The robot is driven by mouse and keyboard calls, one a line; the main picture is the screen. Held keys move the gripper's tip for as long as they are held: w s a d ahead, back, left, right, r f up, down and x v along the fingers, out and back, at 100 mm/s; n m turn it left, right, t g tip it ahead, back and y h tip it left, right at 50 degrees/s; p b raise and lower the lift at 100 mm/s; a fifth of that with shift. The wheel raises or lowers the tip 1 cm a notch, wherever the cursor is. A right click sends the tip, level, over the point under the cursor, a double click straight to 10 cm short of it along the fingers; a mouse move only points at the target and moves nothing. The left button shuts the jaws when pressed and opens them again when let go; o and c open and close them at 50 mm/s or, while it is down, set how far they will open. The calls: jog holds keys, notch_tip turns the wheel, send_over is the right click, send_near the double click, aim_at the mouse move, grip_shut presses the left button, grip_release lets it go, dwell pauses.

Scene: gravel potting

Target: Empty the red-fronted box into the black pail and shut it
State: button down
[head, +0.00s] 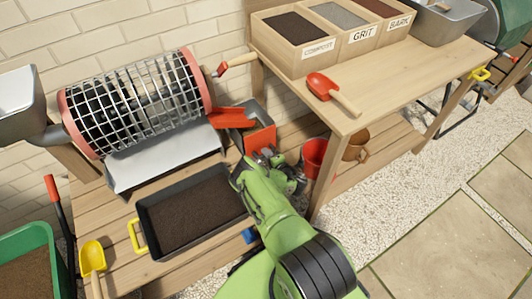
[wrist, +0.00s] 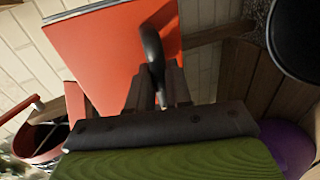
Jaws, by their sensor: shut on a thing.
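The red-fronted box (head: 262,138) sits at the right end of the lower bench, beside the drum's chute, with its grey body behind the red panel. In the wrist view, its red front (wrist: 95,45) fills the upper middle, with a dark curved handle (wrist: 152,48) on it. My gripper (head: 268,156) is at this front, and in the wrist view its fingers (wrist: 158,88) are shut on the handle. A black pail (wrist: 300,40) shows partly at the upper right of the wrist view. I cannot pick it out in the head view. The box's contents are hidden.
A black tray of dark soil (head: 143,222) lies left of my arm, below the mesh drum (head: 135,105). A red pail (head: 314,157) and a brown pot (head: 356,146) stand right of my gripper. A red scoop (head: 322,86) lies on the upper bench.

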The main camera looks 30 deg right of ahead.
jog(key=shift+p+v, duration=0.65)
jog(key=shift+v, duration=0.35)
jog(key=shift+r, duration=0.2)
